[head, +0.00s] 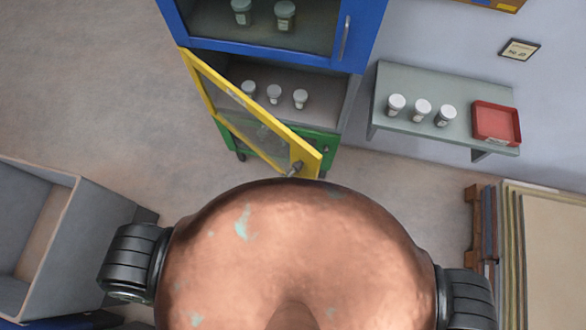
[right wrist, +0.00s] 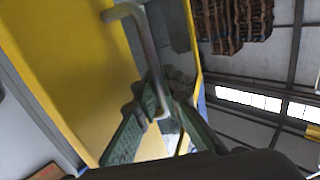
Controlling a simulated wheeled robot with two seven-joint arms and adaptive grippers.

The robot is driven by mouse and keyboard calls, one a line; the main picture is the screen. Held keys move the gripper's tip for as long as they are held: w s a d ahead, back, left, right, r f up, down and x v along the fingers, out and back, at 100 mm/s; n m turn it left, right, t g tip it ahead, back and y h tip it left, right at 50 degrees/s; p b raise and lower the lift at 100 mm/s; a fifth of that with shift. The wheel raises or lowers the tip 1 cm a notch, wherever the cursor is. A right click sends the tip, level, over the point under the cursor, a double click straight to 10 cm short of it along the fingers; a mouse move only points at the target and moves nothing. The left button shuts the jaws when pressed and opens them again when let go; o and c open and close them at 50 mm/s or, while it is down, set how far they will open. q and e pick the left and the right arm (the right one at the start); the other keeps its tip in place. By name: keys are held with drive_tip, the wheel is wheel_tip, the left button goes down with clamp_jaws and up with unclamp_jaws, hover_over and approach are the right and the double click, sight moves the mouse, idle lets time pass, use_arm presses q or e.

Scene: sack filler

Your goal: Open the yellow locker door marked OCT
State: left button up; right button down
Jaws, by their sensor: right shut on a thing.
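The yellow locker door (head: 215,92) stands swung open from the middle compartment of the cabinet, hinged at its left, with a window in its frame. Any marking on it is too small to read. In the right wrist view the yellow door (right wrist: 60,60) fills the left side, with its grey bar handle (right wrist: 148,50) standing out from it. My right gripper (right wrist: 160,108) is shut on the lower part of this handle. In the head view the right gripper (head: 295,169) is a small grey shape at the door's free edge, mostly hidden by my body. My left gripper is not in view.
A blue door (head: 352,65) above is closed, with jars behind its window. A green section (head: 318,145) lies below. Three white-lidded jars (head: 274,94) stand inside the opened compartment. A wall shelf (head: 440,80) at right holds jars and a red tray (head: 496,122). A grey box (head: 75,235) stands left.

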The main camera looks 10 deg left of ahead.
drive_tip(key=c, duration=2.3)
unclamp_jaws()
drive_tip(key=shift+d, duration=0.1)
drive_tip(key=shift+c, duration=0.2)
drive_tip(key=shift+s, duration=0.15)
drive_tip(key=v, duration=1.1)
drive_tip(key=shift+s+d, duration=0.25)
drive_tip(key=shift+d, duration=0.1)
drive_tip(key=shift+c, duration=0.4)
